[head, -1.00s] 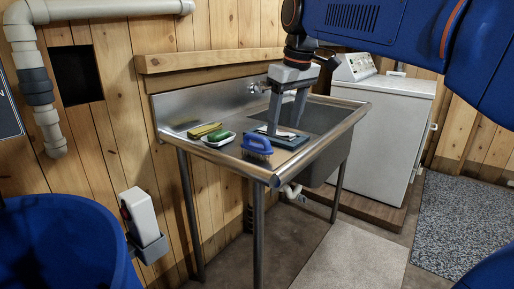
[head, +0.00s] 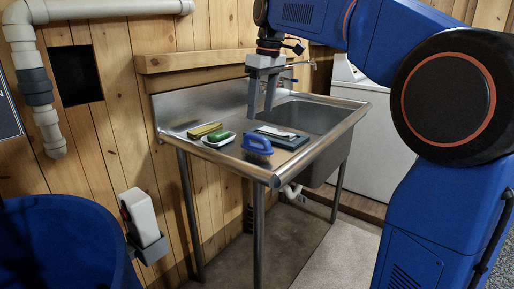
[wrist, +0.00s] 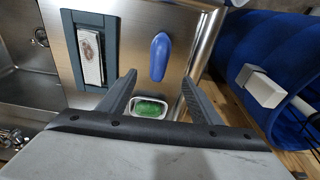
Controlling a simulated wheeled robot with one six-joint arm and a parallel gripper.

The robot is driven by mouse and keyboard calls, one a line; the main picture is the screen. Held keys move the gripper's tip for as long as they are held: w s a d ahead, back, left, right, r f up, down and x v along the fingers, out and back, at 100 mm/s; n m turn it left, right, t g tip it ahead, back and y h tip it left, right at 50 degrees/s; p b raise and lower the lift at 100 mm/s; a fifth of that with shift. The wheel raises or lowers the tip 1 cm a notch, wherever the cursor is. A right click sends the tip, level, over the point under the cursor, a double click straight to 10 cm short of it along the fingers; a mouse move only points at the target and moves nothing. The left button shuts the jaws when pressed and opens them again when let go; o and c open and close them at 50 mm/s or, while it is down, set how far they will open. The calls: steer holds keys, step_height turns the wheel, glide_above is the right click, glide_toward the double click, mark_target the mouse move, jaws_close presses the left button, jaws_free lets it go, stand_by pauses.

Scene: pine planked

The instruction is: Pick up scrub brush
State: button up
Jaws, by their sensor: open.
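The scrub brush (head: 257,143) has a blue loop handle and lies on the steel sink's drainboard near its front edge. It also shows in the wrist view (wrist: 160,57), with its handle pointing up and down the picture. My gripper (head: 260,114) is open and empty, above the drainboard and behind the brush in the head view. In the wrist view my two fingers (wrist: 159,80) are spread wide, and the brush lies just beyond the tips, roughly centred between them. The fingers do not touch it. The bristles are mostly hidden under the handle.
A white dish (head: 219,143) with a green bar (head: 218,136) sits left of the brush, with a yellow sponge (head: 205,131) behind it. A dark tray (head: 287,142) with a pale block is to the right. The sink basin (head: 318,118) and faucet are further right.

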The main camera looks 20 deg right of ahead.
mark_target(258, 136)
steer(key=f, duration=0.7)
steer(key=w+f, duration=0.1)
steer(key=f, duration=0.3)
steer(key=shift+w+a, duration=0.1)
steer(key=shift+a, duration=0.2)
steer(key=c, duration=1.2)
